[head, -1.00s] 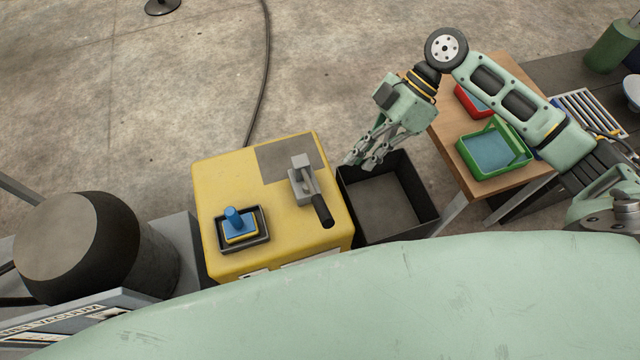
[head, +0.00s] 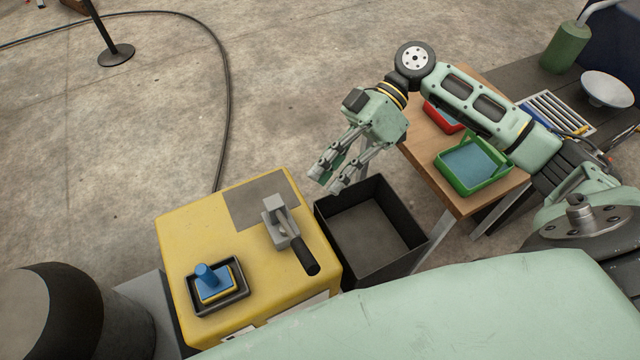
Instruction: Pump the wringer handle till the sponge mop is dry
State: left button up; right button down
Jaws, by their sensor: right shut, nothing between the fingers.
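The wringer handle (head: 306,256) is a black grip on a grey metal bracket (head: 279,222), on top of a yellow cabinet (head: 190,237). The grip points down and to the right, towards my body. A small blue and yellow sponge piece with a blue knob (head: 208,275) sits in a dark tray (head: 234,299) on the same cabinet; I take it to be the sponge mop. My right gripper (head: 327,184) is shut and empty. It hangs above the far left edge of the black bin, up and to the right of the handle, apart from it. My left gripper is out of view.
An open black bin (head: 417,238) stands against the cabinet's right side. A wooden table (head: 490,200) at the right bears a green tray (head: 490,183) and a red tray (head: 436,118). A dark drum (head: 110,300) is at the lower left. A cable (head: 228,100) crosses the floor.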

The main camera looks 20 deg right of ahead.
jog(key=p, duration=0.2)
send_over(294, 238)
jog(key=d, duration=0.3)
notch_tip(294, 238, down, 3)
jog(key=f, duration=0.1)
jog(key=a+f, duration=0.1)
jog(key=f+p, duration=0.1)
jog(key=shift+s+a+f, duration=0.2)
jog(key=shift+s+f, duration=0.05)
jog(key=shift+s, duration=0.1)
jog(key=shift+s+f, duration=0.25)
jog(key=shift+f, duration=0.3)
